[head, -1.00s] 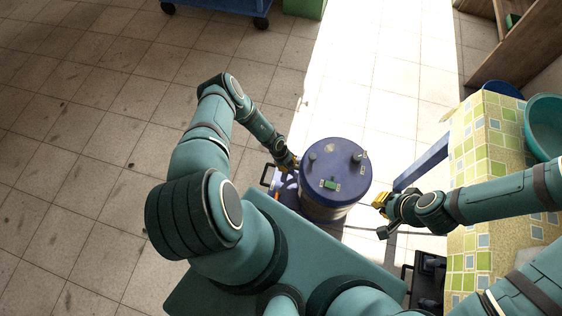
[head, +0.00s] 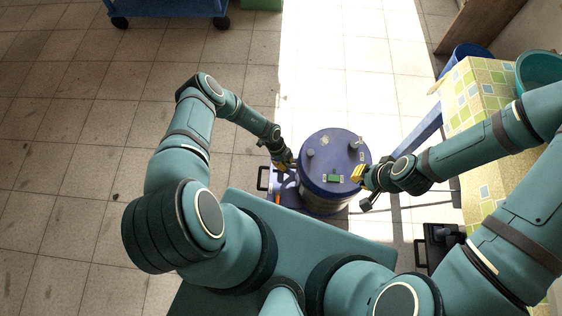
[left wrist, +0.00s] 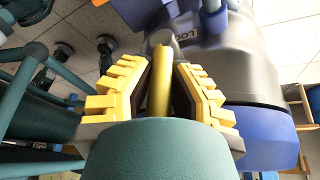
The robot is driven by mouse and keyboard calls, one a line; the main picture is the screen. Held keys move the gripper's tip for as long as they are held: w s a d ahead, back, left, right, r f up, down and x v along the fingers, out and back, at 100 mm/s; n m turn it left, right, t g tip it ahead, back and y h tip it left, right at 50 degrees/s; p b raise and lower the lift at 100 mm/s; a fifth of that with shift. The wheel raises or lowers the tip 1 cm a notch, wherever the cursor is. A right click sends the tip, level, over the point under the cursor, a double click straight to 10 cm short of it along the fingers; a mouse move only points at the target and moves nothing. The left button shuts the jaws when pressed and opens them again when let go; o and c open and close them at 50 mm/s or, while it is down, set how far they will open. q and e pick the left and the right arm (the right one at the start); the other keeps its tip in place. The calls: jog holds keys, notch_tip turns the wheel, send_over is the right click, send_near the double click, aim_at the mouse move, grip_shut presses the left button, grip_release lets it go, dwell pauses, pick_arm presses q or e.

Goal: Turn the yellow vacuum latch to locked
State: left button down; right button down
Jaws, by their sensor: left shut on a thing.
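The vacuum (head: 326,198) is a drum with a grey body and a round blue lid (head: 335,150), standing just ahead of my base. Its yellow latch (left wrist: 161,85) shows in the left wrist view as a bar between my left fingers. My left gripper (head: 287,162), at the left side of the drum, is shut on the latch; its yellow fingers (left wrist: 160,68) flank the bar. Lettering starting "LOC" is on the grey body beside it; the rest is hidden. My right gripper (head: 357,174) is close to the lid's right edge; its finger opening is unclear.
A table with a green and yellow tiled cloth (head: 470,85) stands at right, holding a teal basin (head: 540,68). A blue bucket (head: 468,53) is behind it. A black case (head: 440,245) lies on the floor at right. A blue cart (head: 170,8) is far back. Floor at left is clear.

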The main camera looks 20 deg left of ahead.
pick_arm(q)
jog(key=shift+a, duration=0.15)
dwell(0.3)
jog(key=c, duration=0.9)
grip_release()
jog(key=v, duration=1.2)
